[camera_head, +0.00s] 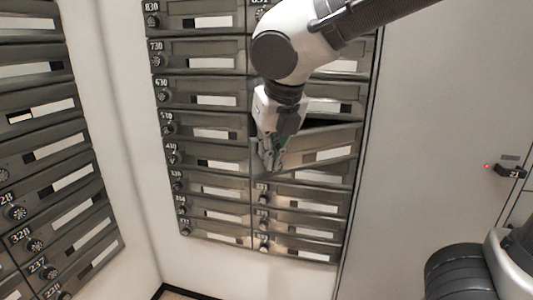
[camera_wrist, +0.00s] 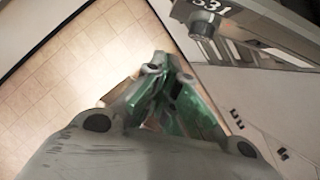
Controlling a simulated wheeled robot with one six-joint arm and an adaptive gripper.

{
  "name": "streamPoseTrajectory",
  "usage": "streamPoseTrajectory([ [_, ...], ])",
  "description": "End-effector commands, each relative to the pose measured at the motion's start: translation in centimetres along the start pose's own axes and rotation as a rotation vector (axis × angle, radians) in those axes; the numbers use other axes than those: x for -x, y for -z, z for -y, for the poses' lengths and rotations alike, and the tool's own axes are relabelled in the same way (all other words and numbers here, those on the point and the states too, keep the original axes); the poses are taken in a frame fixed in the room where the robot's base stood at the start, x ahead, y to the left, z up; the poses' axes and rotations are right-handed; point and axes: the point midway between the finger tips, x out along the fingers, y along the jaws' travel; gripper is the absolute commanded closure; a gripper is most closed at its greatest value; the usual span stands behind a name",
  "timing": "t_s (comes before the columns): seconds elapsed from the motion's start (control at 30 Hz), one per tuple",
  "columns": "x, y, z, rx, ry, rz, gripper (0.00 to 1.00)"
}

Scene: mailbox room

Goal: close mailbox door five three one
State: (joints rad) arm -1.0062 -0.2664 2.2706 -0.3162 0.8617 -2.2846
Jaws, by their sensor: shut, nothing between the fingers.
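The door of mailbox 531 (camera_head: 318,151) stands ajar in the right column of the mailbox bank in the head view. It sits at an angle to its neighbours, with a dark gap above it. In the wrist view its front (camera_wrist: 243,25), with the number 531 and a round knob, shows at the upper right. My gripper (camera_head: 273,163) is shut and empty, at the left end of the door in the head view. In the wrist view its fingertips (camera_wrist: 163,66) are together, left of and below the knob. I cannot tell whether they touch the door. My gripper hides the door's left end in the head view.
Shut mailbox doors (camera_head: 207,130) surround the open one. Another mailbox bank (camera_head: 45,150) stands at the left. A plain pale panel (camera_head: 430,130) is on the right. Tiled floor (camera_wrist: 85,70) shows in the wrist view.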

Motion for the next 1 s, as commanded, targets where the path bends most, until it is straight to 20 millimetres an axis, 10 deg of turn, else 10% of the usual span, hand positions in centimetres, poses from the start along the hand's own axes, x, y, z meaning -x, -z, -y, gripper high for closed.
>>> streamPoseTrajectory([
  [0.37,-8.1,0.1,0.1,-0.002,0.004,-0.005,1.00],
  [1.0,-9.1,-3.7,0.1,-0.003,0.000,-0.001,1.00],
])
